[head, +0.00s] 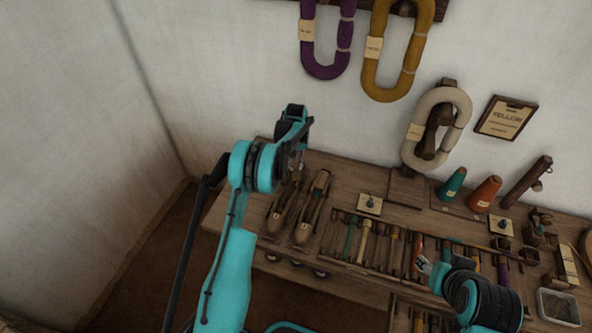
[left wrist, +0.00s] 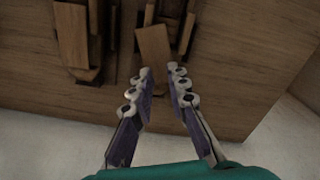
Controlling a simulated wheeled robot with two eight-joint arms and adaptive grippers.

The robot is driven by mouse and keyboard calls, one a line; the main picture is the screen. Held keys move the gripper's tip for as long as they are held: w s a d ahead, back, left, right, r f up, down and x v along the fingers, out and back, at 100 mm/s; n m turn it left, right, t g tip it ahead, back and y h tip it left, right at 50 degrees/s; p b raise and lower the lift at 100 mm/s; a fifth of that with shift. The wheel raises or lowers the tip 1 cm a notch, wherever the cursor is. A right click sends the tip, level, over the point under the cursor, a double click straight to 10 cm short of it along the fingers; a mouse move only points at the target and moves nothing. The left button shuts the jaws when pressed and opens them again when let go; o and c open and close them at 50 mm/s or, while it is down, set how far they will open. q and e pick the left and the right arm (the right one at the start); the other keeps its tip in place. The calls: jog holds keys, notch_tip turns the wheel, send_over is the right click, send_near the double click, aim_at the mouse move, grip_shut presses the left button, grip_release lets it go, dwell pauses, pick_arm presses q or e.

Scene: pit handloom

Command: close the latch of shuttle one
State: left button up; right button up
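Two wooden shuttles, the left one (head: 281,212) and the right one (head: 311,210), lie side by side on the bench's left part. I cannot tell which is shuttle one. My left gripper (head: 295,165) is over their far ends.
The wooden bench (head: 240,208) stands against the wall. Slotted racks of coloured bobbins (head: 364,244) lie right of the shuttles. A teal cone (head: 453,186) and an orange cone (head: 484,194) stand behind. Yarn hanks (head: 436,128) hang on the wall.

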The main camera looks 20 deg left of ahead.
pick_arm(q)
notch_tip(320, 180, down, 2)
jog(key=shift+f, duration=0.25)
jog(key=shift+r, duration=0.1)
grip_shut()
jog(key=m, duration=0.4)
jog(key=shift+m+b, duration=0.4)
grip_release()
